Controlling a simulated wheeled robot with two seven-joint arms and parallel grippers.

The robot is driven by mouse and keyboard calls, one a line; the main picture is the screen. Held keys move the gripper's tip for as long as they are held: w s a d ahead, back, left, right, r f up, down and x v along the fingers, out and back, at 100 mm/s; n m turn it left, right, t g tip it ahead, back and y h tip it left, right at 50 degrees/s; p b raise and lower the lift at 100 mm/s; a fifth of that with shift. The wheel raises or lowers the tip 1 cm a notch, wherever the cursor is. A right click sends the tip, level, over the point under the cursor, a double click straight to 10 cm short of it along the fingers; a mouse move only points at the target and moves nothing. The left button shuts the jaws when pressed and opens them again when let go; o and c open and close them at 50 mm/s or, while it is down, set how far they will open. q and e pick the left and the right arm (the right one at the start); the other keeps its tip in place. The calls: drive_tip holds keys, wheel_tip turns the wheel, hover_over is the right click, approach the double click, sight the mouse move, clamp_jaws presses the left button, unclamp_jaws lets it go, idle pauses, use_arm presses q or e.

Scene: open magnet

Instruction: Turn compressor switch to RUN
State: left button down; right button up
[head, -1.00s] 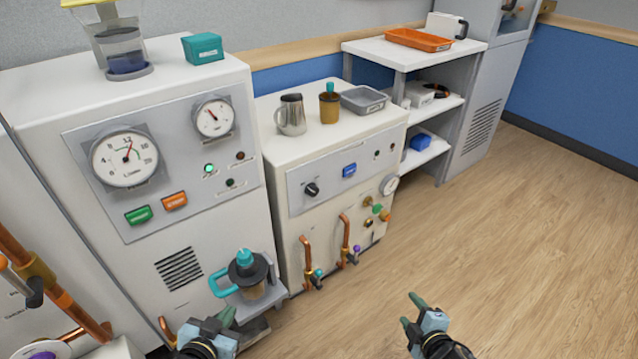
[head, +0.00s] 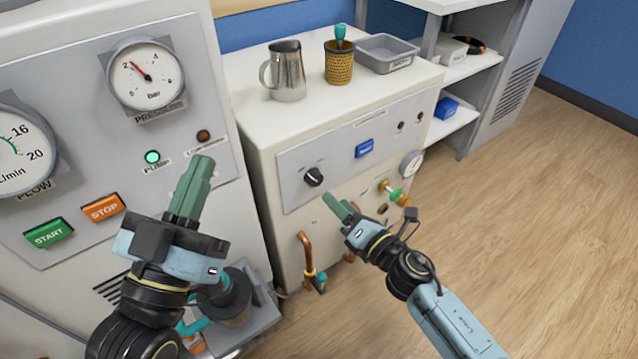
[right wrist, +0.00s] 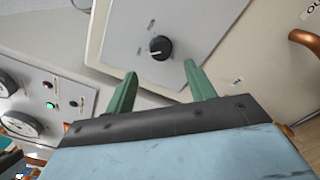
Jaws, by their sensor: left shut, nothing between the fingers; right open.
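The compressor switch is a black rotary knob (head: 314,177) on the grey panel (head: 290,193) of the low white cabinet. It also shows in the right wrist view as a black knob (right wrist: 160,47), with small labels too blurred to read. My right gripper (head: 340,207) is open and empty, just below and right of the knob in the head view. In the right wrist view its fingers (right wrist: 157,85) point toward the panel, with the knob between and beyond them, apart from both. My left gripper (head: 196,182) is shut and empty in front of the left cabinet, left of the knob.
A steel jug (head: 287,72), a brown cup (head: 339,63) and a grey tray (head: 387,53) stand on top. The floor at right is clear.

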sight(317, 182)
drive_tip(key=b+x, duration=0.1)
drive_tip(key=x, duration=0.5)
drive_tip(key=shift+w+a+f+b, duration=0.1)
drive_tip(key=shift+w+a+b, duration=0.1)
drive_tip(key=shift+w+b, duration=0.15)
use_arm(q)
drive_tip(key=shift+s+a+r+t+h, duration=0.15)
drive_tip(key=shift+s+r+t, duration=0.4)
drive_tip(key=shift+t, duration=0.35)
drive_tip(key=shift+s+a+r+t+h, duration=0.15)
drive_tip(key=shift+s+r+t, duration=0.35)
drive_tip(key=shift+t, duration=0.4)
use_arm(e)
drive_tip(key=shift+w+a, duration=0.45)
drive_tip(key=shift+w, duration=0.1)
drive_tip(key=c, duration=1)
